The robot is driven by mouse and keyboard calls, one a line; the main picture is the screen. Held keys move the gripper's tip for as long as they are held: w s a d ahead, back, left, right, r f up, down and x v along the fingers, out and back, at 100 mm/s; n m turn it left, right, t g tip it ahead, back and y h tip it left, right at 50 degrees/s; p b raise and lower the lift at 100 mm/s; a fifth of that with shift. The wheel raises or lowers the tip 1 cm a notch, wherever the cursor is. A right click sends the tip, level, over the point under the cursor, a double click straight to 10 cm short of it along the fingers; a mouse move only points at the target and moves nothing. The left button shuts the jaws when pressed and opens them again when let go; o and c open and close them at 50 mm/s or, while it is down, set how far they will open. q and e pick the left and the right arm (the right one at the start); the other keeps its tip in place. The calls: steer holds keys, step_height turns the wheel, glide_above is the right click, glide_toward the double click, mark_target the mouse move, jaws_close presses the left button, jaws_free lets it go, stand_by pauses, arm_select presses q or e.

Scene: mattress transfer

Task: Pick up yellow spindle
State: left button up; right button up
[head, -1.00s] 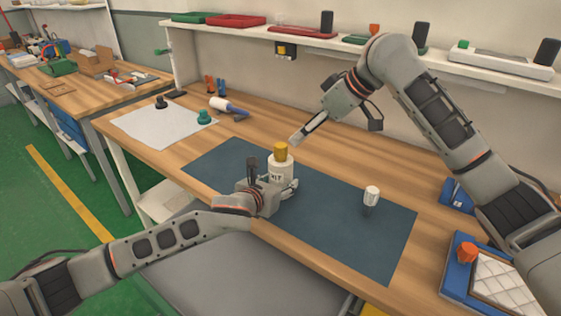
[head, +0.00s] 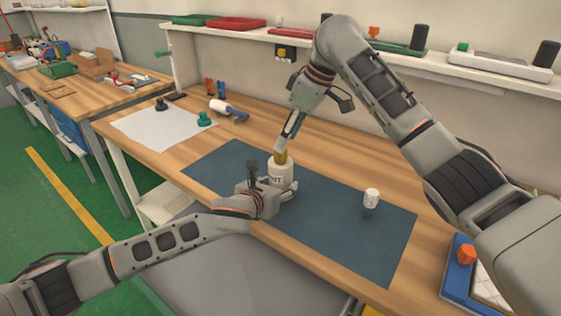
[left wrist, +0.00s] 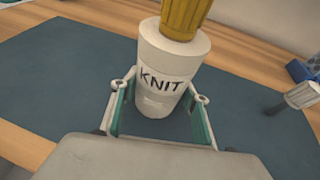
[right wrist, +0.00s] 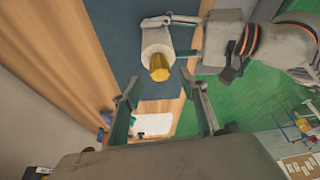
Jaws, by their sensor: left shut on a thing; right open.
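The yellow spindle (head: 281,158) stands upright in the top of a white bottle labelled KNIT (head: 281,173) on the dark blue mat. The spindle also shows in the left wrist view (left wrist: 185,17) and, from above, in the right wrist view (right wrist: 159,67). My left gripper (head: 281,187) is shut around the lower part of the bottle; its fingers (left wrist: 157,100) sit on both sides of it. My right gripper (head: 282,150) points down at the spindle's top. In the right wrist view its fingers (right wrist: 158,88) are open, with the spindle just beyond the gap between them.
A small white-topped piece (head: 371,197) stands on the blue mat (head: 330,225) to the right. A white sheet (head: 160,127) with a teal piece (head: 204,119) lies at left. A shelf (head: 290,35) runs along the back. A blue tray (head: 452,285) is at lower right.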

mark_target(279, 158)
steer(key=shift+x, duration=2.7)
steer(key=shift+c, duration=0.4)
jaws_close()
